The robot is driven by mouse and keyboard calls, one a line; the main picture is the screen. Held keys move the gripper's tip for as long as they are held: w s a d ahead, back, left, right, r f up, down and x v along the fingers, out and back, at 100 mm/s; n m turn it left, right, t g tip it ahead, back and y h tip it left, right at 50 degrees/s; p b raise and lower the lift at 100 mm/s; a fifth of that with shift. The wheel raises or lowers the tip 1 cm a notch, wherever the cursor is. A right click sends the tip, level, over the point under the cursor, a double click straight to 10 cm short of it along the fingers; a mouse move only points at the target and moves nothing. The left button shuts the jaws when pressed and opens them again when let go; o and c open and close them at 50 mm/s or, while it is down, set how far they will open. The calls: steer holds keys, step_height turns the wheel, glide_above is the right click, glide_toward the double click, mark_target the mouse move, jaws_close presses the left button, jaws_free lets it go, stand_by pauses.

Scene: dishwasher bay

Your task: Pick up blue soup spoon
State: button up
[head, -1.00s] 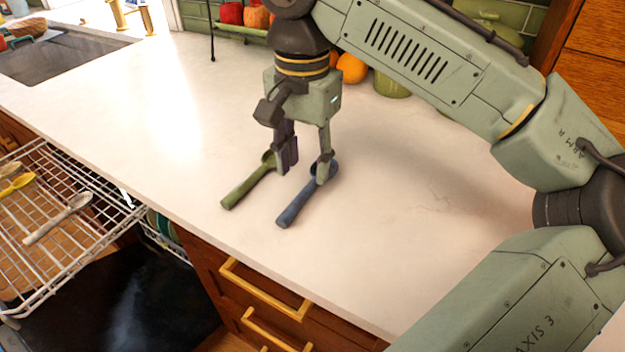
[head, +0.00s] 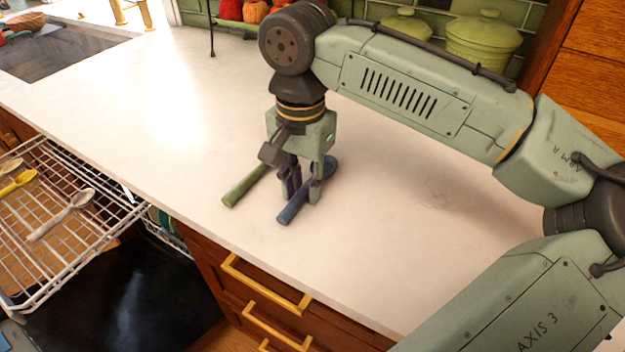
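The blue soup spoon (head: 291,213) lies on the pale counter, its handle toward the front edge and its bowl partly hidden behind my gripper. My gripper (head: 304,195) points down over the spoon, with its fingertips low near the counter. One finger is on each side of the handle, with little room between. I cannot tell whether the fingers press on the spoon. The spoon appears to rest on the counter.
A green spoon (head: 243,187) lies close to the left, partly hidden by my gripper. A dishwasher rack (head: 92,240) with several spoons is pulled out at left. Green pots (head: 484,42) stand at the back. The counter (head: 420,240) to the right is clear.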

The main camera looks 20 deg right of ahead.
jaws_close()
